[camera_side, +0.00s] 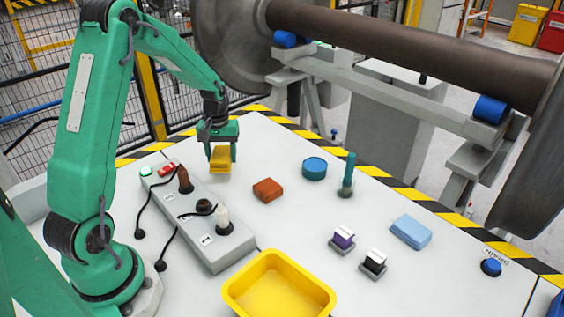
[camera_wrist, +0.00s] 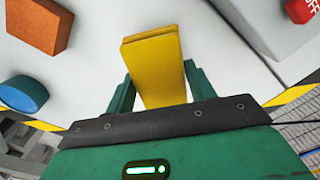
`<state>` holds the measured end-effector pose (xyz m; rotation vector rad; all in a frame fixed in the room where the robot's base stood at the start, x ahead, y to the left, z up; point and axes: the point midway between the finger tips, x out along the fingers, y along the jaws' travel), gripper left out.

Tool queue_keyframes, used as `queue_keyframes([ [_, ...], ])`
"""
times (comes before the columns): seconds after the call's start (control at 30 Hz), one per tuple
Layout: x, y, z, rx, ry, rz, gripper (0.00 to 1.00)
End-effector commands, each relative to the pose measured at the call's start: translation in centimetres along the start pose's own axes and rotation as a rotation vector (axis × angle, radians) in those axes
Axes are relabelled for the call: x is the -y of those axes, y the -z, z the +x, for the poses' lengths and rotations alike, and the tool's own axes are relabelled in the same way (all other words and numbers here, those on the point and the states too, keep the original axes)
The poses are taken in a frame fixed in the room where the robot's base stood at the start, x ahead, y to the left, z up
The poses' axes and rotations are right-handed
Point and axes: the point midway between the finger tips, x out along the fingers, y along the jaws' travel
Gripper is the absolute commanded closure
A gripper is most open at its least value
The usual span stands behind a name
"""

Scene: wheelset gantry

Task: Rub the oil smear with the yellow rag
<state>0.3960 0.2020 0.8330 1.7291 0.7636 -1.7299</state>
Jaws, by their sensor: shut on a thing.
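My gripper (camera_side: 221,153) is at the back left of the white table, shut on the yellow rag (camera_side: 221,161). The rag looks like a folded yellow block and hangs below the fingers, seemingly just above the table. In the wrist view the rag (camera_wrist: 156,65) sits between the two green fingers of my gripper (camera_wrist: 155,85). I cannot make out the oil smear in either view.
A brown-orange block (camera_side: 267,190) and a teal round tin (camera_side: 314,169) lie to the right of my gripper. A grey switch box (camera_side: 205,222) with cables lies in front. A yellow tray (camera_side: 279,289), a blue block (camera_side: 410,232) and two small stamps stand nearer. A wheelset axle (camera_side: 400,38) spans behind.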

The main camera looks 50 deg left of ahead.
Motion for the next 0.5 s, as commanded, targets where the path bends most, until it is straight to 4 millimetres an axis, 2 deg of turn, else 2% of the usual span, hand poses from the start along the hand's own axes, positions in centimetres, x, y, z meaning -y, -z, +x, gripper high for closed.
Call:
queue_keyframes([
  [0.3, 0.0, 0.1, -3.0, -0.003, -0.001, 0.000, 0.67],
  [0.5, 0.0, 0.0, -4.0, -0.001, 0.000, 0.000, 0.67],
])
